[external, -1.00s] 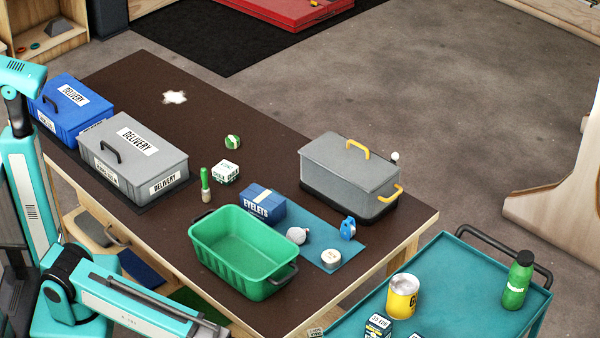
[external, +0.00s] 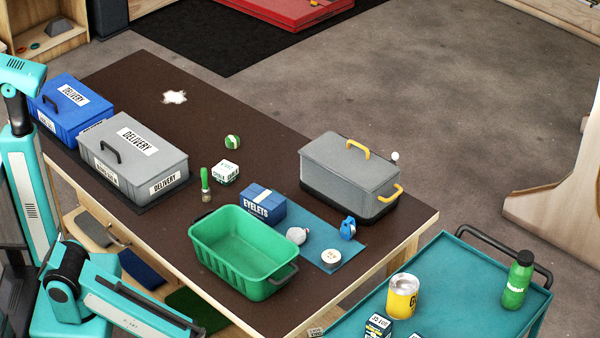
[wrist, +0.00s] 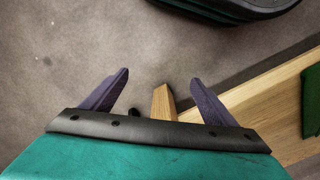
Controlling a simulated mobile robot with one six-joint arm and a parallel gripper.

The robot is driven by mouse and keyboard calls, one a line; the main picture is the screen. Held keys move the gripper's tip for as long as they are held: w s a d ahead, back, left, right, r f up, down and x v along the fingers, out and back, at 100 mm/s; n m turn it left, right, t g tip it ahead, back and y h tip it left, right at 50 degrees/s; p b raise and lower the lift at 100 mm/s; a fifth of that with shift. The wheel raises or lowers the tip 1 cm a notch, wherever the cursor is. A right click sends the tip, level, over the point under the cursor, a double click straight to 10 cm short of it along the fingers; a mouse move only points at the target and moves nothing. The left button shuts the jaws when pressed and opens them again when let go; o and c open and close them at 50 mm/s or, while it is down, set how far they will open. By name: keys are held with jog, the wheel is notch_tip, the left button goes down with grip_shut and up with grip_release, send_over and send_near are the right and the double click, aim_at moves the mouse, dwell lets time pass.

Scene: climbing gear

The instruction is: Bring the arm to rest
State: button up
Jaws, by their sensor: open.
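My gripper (wrist: 158,92) shows in the wrist view with its two purple fingers spread wide apart and nothing between them. Below the fingers are the grey floor and a wooden table leg. In the external view my teal arm is folded at the lower left, beside the near left side of the dark-topped table (external: 130,85). My gripper is not visible in that view.
On the table are a green bin (external: 243,285), a blue delivery box (external: 88,115), a grey delivery box (external: 135,165), a grey lidded box (external: 345,175) and a blue eyelets box (external: 258,208). A teal cart (external: 450,280) stands at the right.

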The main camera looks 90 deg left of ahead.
jog(key=s+a+f+g, duration=0.1)
jog(key=s+a+g, duration=0.1)
jog(key=s, duration=0.5)
jog(key=s+a+f+m+g, duration=0.1)
jog(key=s+a+g, duration=0.1)
jog(key=s, duration=0.6)
jog(key=shift+a+f+m, duration=0.2)
jog(key=shift+a+m, duration=0.1)
jog(key=shift+a, duration=0.1)
